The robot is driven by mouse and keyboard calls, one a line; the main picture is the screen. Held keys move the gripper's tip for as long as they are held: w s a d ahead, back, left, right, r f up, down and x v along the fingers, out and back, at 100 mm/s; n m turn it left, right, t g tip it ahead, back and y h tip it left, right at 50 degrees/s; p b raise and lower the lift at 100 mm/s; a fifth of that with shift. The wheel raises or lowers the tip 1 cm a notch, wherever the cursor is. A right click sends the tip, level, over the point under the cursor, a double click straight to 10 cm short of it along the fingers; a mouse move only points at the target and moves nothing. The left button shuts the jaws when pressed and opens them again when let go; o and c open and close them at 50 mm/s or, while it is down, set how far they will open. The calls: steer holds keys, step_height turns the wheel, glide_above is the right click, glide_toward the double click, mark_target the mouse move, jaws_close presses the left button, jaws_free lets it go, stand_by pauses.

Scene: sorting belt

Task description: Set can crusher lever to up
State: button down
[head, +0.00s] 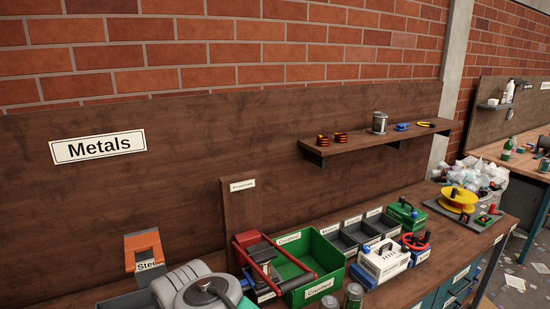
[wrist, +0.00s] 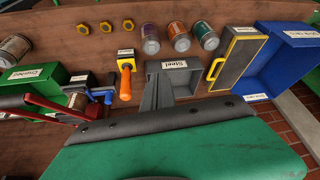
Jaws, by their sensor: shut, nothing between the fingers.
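The can crusher (head: 262,254) stands at the foot of a labelled wooden post in the head view. Its red lever (head: 300,281) is a frame of two bars joined by a crossbar. It lies low, reaching toward the bench's front right beside a green bin. In the wrist view part of the red lever (wrist: 42,103) shows at the left edge. My gripper (wrist: 158,80) appears there as shut grey fingers in front of the grey Steel bin. They hold nothing and are apart from the lever. In the head view my arm hides the gripper.
The green Crushed bin (head: 318,288) adjoins the crusher's right side. Two cans (head: 353,297) stand at the front edge. An orange-topped piece (head: 143,247) is at the left by the Steel label. A wall shelf (head: 365,138) hangs above the bench.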

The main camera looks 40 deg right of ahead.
steer(key=w+d+r+m+t+h+b, duration=0.1)
steer(key=w+d+r+m+t+b, duration=0.15)
steer(key=w+d+r+m, duration=0.4)
steer(key=w+d+r+m+t+h+b, duration=0.1)
steer(key=w+d+r+m+t+b, duration=0.2)
steer(key=d, duration=0.6)
steer(key=w+d+r+m+t+b, duration=0.25)
steer(key=w+d+m+b, duration=0.2)
steer(key=d, duration=0.25)
steer(key=s+d+r+m+t+h+b, duration=0.1)
steer(key=s+d+r+m, duration=0.15)
steer(key=d+r, duration=0.35)
steer(key=s+d+r+m+t+h+b, duration=0.15)
steer(key=d+r+m, duration=0.25)
steer(key=d, duration=0.5)
steer(key=p+x, duration=0.3)
steer(key=x, duration=1)
steer(key=shift+w+p, duration=0.4)
steer(key=shift+w, duration=0.05)
